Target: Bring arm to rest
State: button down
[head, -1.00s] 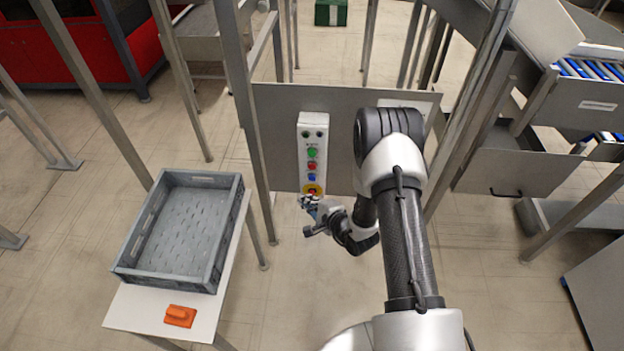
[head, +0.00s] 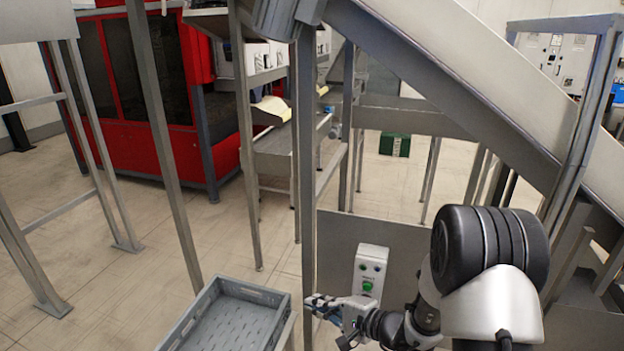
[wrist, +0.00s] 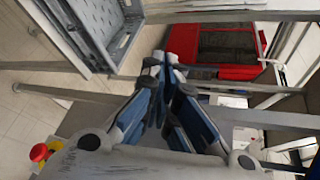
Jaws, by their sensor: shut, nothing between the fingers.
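My gripper (head: 322,304) is at the lower middle of the head view, in front of and a little left of a white control box (head: 371,270) with a green button. The box's lower part is hidden by my arm. In the wrist view my gripper (wrist: 166,62) has its blue-padded fingers together at the tips, with nothing between them. A red and yellow knob (wrist: 40,152) shows at the lower left of the wrist view.
A grey crate (head: 285,296) stands at the bottom, left of my gripper; it also shows in the wrist view (wrist: 120,48). Metal posts (head: 308,190) and a sloping chute (head: 450,75) stand close by. A red machine (head: 200,150) is at the back left. Open floor (head: 130,270) lies left.

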jog(key=s+a+r+n+g, duration=0.2)
jog(key=s+r+n+g, duration=0.2)
jog(key=s+r, duration=0.4)
jog(key=s+a+r+n+g, duration=0.35)
jog(key=s+r, duration=0.25)
jog(key=s, duration=0.4)
jog(key=s+d+r+n+t+h, duration=0.1)
jog(key=s+d+r+n+h, duration=0.1)
jog(key=s+d+h, duration=0.3)
jog(key=s+d+r+n+t+h, duration=0.2)
jog(key=s+d+h, duration=0.4)
jog(key=s+d, duration=0.3)
jog(key=d, duration=0.3)
jog(key=shift+d+r, duration=0.25)
